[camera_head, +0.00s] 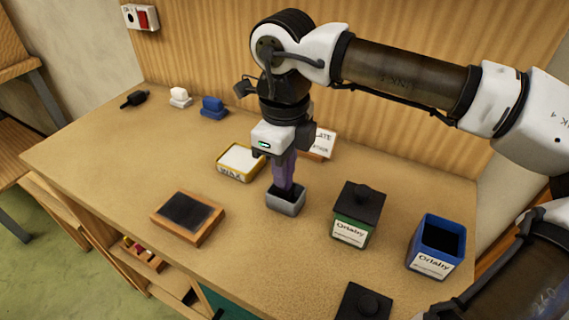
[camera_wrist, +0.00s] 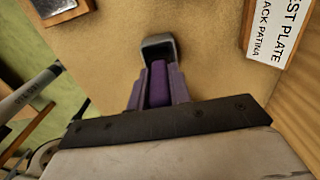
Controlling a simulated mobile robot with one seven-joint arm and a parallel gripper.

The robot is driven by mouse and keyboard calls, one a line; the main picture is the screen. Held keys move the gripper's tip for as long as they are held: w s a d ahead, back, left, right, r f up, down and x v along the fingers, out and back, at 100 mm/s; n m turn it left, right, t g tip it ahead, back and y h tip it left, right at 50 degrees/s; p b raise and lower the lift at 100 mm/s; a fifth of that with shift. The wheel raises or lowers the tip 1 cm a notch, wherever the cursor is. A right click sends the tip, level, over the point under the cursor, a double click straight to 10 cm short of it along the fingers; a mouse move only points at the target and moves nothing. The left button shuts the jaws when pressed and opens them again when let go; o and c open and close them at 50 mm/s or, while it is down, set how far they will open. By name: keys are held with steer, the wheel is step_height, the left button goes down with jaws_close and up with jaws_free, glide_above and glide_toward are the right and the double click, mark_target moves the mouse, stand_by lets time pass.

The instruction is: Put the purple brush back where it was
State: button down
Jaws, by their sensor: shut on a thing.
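The purple brush (camera_wrist: 158,84) is upright between the fingers of my gripper (camera_head: 284,180), which is shut on it. In the head view, brush and fingers together form a purple column that reaches down to a small grey open-topped holder (camera_head: 286,204). The column's lower end overlaps the holder's dark opening. In the wrist view the grey holder (camera_wrist: 158,44) lies just beyond the brush. The brush's lower end is hidden, so I cannot tell how deep it sits or whether it touches the bottom.
A yellow wax tin (camera_head: 238,163) and a white-labelled plate (camera_head: 322,143) stand behind the holder. A wooden-framed dark pad (camera_head: 188,217) is at front left. A green lidded canister (camera_head: 357,215) and an open blue canister (camera_head: 437,246) stand right. Small blocks lie at back left.

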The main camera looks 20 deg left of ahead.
steer(key=c, duration=1.3)
jaws_free()
step_height(320, 180, up, 12)
steer(key=shift+r, duration=0.1)
